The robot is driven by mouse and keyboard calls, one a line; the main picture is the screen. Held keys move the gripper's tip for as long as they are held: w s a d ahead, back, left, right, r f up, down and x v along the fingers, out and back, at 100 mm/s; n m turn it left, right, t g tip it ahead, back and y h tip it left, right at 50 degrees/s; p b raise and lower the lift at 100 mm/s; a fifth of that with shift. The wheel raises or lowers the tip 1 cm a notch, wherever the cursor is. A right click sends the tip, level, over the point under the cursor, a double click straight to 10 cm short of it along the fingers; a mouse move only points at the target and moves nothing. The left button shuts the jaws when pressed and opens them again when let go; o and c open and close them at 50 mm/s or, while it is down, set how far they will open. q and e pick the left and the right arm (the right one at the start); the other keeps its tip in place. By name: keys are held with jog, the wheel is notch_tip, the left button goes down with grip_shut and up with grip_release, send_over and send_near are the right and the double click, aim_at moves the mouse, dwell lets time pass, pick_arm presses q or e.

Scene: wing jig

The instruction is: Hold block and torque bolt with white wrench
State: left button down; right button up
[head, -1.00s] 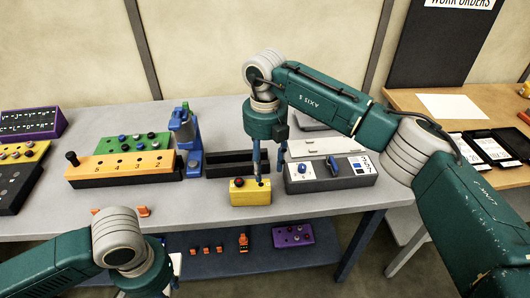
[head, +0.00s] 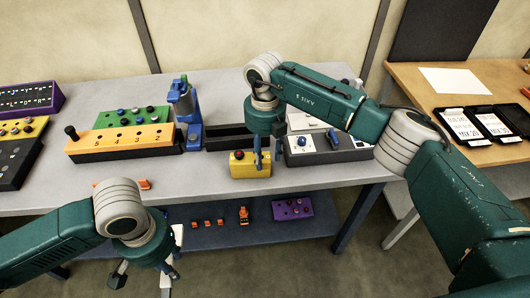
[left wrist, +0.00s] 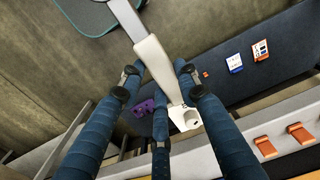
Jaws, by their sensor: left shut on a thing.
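The small yellow block (head: 250,158) sits near the front edge of the grey table, with a dark red knob on top. My right gripper (head: 268,162) is low over its right end, its fingers apart: one overlaps the block, the other is just to its right. I cannot tell whether they touch it. My left gripper (left wrist: 160,95) is shut on the white wrench (left wrist: 152,58), which also shows partly in the head view (head: 166,275). The wrench is in front of the table edge, away from the block. Which bolt is meant is hard to tell.
An orange numbered block (head: 125,140) and a blue stand (head: 186,110) are behind, to the left. A dark tray (head: 228,138) and a grey-white switch box (head: 318,150) flank the right gripper. A lower shelf (head: 265,232) holds orange pieces and a purple block.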

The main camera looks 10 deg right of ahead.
jog(key=o, duration=0.9)
jog(key=shift+c, duration=0.2)
jog(key=shift+r, duration=0.1)
notch_tip(320, 180, up, 12)
